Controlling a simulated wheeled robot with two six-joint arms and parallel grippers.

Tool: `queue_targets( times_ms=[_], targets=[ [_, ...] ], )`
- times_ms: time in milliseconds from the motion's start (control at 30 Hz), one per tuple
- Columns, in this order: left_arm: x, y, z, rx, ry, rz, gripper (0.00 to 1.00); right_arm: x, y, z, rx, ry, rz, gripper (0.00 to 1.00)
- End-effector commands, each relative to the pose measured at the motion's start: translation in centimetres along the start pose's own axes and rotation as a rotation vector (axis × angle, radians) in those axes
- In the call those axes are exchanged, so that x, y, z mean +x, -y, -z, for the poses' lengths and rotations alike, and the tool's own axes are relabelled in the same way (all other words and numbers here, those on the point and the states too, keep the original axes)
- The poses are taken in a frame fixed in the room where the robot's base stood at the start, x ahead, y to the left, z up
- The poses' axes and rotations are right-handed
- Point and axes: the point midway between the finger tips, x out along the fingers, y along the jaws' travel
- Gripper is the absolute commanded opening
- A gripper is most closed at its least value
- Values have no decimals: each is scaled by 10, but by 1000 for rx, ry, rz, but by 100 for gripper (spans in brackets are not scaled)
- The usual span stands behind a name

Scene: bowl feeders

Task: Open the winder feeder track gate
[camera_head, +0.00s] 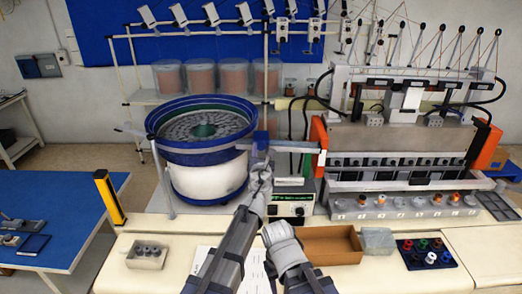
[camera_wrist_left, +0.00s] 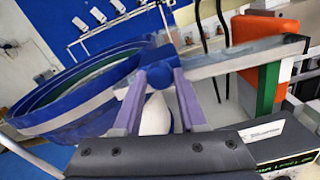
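The bowl feeder (camera_head: 200,158) has a blue bowl on a white base at the centre left, with its rim (camera_wrist_left: 75,115) at the left of the wrist view. A grey feeder track (camera_head: 298,147) runs right from it to an orange end plate; it also crosses the wrist view (camera_wrist_left: 240,60). A blue piece (camera_wrist_left: 158,72), likely the track gate, sits at the track's bowl end. My left gripper (camera_head: 262,155) is at this piece, its two fingertips (camera_wrist_left: 159,82) on either side; whether they press it is unclear. My right gripper (camera_head: 280,233) is low in front of the control box, its fingers unclear.
A control box (camera_head: 290,200) stands under the track. The winder (camera_head: 400,150) fills the right. A brown tray (camera_head: 331,246), a clear box (camera_head: 378,240) and a black spool tray (camera_head: 427,254) lie on the front bench. A yellow post (camera_head: 110,197) stands left.

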Motion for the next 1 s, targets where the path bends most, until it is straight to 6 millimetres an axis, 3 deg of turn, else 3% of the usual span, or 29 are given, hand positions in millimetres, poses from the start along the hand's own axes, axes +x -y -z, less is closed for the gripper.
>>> queue_targets(
  times_ms=[33, 333, 1000],
  targets=[
    [0, 0, 0, 0, 0, 0, 32, 0, 0, 0, 0, 0, 0, 50],
    [0, 0, 0, 0, 0, 0, 0, 0, 0, 0, 0, 0, 0, 50],
    [0, 0, 0, 1, 0, 0, 0, 0, 0, 0, 0, 0, 0, 50]
  ],
)
